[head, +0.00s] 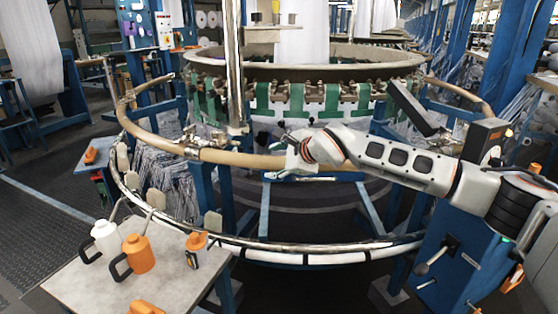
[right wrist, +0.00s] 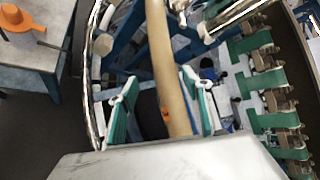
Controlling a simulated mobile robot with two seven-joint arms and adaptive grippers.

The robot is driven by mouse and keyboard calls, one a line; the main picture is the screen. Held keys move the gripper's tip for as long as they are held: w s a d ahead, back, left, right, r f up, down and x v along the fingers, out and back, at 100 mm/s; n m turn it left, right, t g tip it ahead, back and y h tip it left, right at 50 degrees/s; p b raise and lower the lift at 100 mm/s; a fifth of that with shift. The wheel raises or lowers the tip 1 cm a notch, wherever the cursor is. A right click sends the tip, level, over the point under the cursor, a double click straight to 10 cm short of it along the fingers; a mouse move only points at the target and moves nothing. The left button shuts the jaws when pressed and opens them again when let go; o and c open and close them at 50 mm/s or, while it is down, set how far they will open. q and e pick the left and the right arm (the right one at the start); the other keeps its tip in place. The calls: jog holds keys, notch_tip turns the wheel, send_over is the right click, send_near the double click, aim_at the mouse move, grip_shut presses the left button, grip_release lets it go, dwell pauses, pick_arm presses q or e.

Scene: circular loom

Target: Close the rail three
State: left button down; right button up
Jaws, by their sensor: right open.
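A tan curved rail (head: 245,159) runs round the front of the circular loom (head: 300,72). A metal fitting (head: 205,141) sits on it left of centre, by a vertical post. My right gripper (head: 278,158) is over the rail, right of that fitting. In the right wrist view the rail (right wrist: 165,60) passes between the two green-padded fingers of my right gripper (right wrist: 163,88). The fingers are open, one on each side, with gaps to the rail. My right arm hides part of the rail in the head view. My left gripper is out of view.
A grey table (head: 165,285) at front left holds a white bottle (head: 106,240) and orange cans (head: 138,254). A lower pale ring (head: 320,254) curves below the rail. A blue control box (head: 455,255) stands front right. Open floor lies at left.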

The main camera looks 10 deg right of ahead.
jog(key=shift+v, duration=1.1)
